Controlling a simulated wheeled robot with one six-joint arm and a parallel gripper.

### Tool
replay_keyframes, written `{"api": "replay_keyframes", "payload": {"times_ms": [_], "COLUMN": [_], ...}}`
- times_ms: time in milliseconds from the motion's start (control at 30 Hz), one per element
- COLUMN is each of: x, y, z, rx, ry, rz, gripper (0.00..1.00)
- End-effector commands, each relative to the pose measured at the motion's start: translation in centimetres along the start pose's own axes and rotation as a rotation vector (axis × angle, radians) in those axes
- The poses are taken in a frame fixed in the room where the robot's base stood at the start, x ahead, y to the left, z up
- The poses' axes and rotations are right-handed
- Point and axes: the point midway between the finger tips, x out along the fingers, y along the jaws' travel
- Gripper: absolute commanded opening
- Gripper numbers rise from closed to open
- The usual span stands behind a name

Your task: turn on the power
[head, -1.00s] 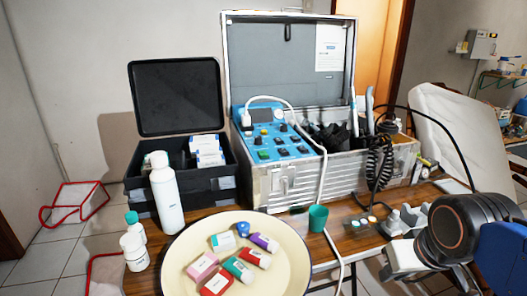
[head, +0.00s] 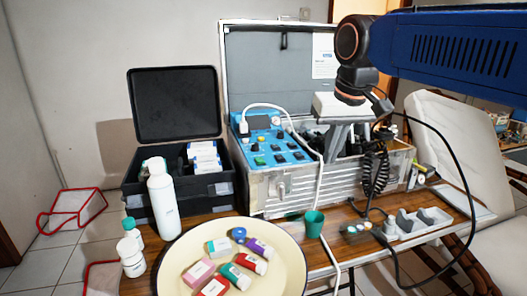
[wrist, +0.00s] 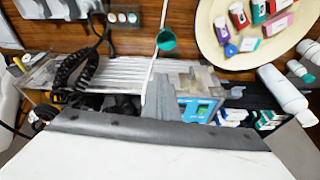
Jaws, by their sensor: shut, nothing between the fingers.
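The blue control panel (head: 258,155) sits in the left part of the open silver case (head: 300,192), with several dark knobs and switches and a white plug with a cable at its upper left. I cannot tell which control is the power switch. My gripper (head: 333,158) is shut and empty. It points down over the case, to the right of the panel, and appears apart from it. In the wrist view the grey fingers (wrist: 176,100) hide part of the blue panel (wrist: 203,108), whose remaining part shows just right of them.
A white cable hangs over the case front. A black coiled cord (head: 376,172) hangs right of my gripper. The raised case lid (head: 262,70) stands behind. A cream tray (head: 180,250), a white bottle (head: 163,200) and a green cup (head: 314,224) stand in front.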

Motion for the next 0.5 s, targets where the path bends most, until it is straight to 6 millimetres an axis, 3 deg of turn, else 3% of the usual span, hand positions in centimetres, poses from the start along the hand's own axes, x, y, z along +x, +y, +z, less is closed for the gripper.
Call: {"api": "replay_keyframes", "payload": {"times_ms": [200, 500], "x": [-2.1, -4.2], "y": [-4.5, -10.9], "z": [-5.7, -11.7], "rx": [-0.039, -0.085], "ry": [-0.022, -0.049], "rz": [-0.011, -0.019], "gripper": [0.0, 0.0]}}
